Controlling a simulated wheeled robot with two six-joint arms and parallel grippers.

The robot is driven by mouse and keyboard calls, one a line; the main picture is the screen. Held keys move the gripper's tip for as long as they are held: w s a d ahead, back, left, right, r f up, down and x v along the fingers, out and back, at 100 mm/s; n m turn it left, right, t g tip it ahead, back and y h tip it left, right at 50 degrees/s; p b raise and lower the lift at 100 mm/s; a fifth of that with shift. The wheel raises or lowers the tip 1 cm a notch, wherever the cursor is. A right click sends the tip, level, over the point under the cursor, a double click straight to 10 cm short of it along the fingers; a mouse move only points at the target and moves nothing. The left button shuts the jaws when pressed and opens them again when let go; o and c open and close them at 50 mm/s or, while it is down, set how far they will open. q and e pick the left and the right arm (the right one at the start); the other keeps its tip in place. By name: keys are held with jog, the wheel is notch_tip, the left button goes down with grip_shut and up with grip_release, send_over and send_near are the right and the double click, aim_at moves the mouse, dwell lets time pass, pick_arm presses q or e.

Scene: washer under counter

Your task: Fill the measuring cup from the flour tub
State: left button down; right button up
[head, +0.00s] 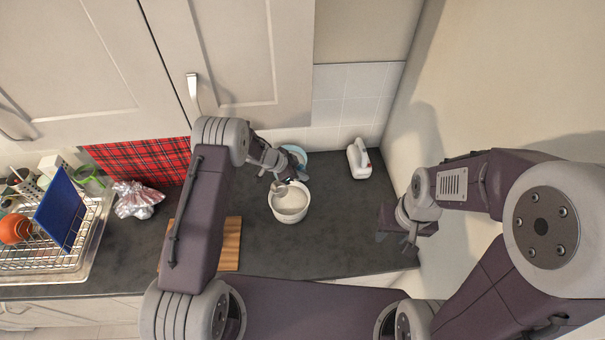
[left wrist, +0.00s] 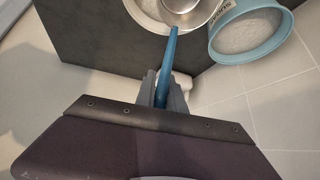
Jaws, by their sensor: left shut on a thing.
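The metal measuring cup (head: 279,187) has a blue handle, which shows in the left wrist view (left wrist: 170,58). My left gripper (left wrist: 164,88) is shut on that handle. The cup's bowl (left wrist: 190,12) is over the rim of a white round tub (head: 289,215) with pale contents; I cannot tell how full the cup is or whether it touches them. A blue-rimmed tub (left wrist: 260,50) of white powder stands beside it at the back, partly hidden in the head view (head: 299,153). My right gripper (head: 409,236) hangs near the counter's right end, away from the tubs.
A white jug (head: 359,158) stands at the back right. A wooden board (head: 232,245) lies partly under my left arm. A crumpled bag (head: 137,199) and a dish rack (head: 45,240) are at the left. The dark counter (head: 335,235) is clear right of the white tub.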

pick_arm(q)
notch_tip(320, 180, down, 10)
jog(key=b, duration=0.8)
jog(key=shift+w, duration=0.15)
jog(key=shift+r, duration=0.15)
dwell(0.5)
notch_tip(320, 180, up, 9)
jog(key=p, duration=0.9)
